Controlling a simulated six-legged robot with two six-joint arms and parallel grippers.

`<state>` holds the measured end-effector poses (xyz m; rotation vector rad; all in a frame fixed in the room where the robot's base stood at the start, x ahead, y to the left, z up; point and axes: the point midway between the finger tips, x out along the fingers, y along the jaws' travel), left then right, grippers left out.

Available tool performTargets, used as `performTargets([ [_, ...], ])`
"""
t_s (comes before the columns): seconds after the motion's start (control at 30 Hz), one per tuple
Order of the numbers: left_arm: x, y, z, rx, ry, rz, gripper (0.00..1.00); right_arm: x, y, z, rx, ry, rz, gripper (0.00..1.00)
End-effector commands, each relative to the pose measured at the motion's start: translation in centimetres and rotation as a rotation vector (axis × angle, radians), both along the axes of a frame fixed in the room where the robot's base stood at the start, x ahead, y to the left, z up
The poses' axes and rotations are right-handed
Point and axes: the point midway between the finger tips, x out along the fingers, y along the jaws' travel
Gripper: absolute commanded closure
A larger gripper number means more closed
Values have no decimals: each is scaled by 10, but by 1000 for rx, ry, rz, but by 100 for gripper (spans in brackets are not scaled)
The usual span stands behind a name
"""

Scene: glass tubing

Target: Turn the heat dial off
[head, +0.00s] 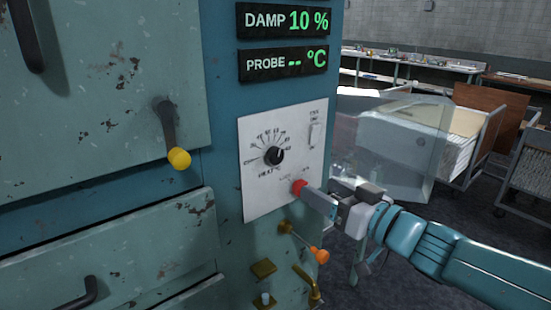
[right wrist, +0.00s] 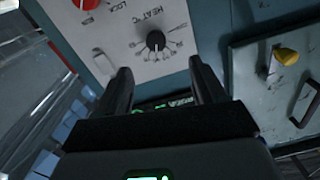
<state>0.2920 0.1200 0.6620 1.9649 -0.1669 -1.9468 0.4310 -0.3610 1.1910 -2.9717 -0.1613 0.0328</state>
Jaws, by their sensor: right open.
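The heat dial (head: 273,156) is a small black knob on a white panel (head: 256,201) with a printed fan of marks around it. It also shows upside down in the right wrist view (right wrist: 155,41), under the label "HEAT °C". Its pointer is too small for me to read the setting. My right gripper (head: 308,196) is open, below and right of the dial in the head view. In the right wrist view the dial lies beyond and between the two open fingers (right wrist: 159,70), apart from them. My left gripper is not in view.
A red knob (head: 299,187) sits low on the panel, close by my right fingertips in the head view. A switch (head: 314,134) is at upper right. Below are an orange-tipped lever (head: 321,256) and brass fittings (head: 264,268). A yellow-knobbed handle (head: 179,158) sticks out left.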

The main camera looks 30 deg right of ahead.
Motion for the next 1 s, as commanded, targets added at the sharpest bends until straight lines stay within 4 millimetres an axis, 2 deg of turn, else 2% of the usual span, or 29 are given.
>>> performTargets([
  [0.13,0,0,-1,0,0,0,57,-8,-7,7,-15,-14,-28,31],
  [0.27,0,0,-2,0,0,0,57,7,-7,5,-12,-12,-28,31],
  [0.7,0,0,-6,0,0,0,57,111,3,4,-11,-9,-27,31],
  [0.83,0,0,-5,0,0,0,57,135,4,5,-10,-11,-29,31],
  [1.0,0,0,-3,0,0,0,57,152,5,5,-12,-10,-31,31],
])
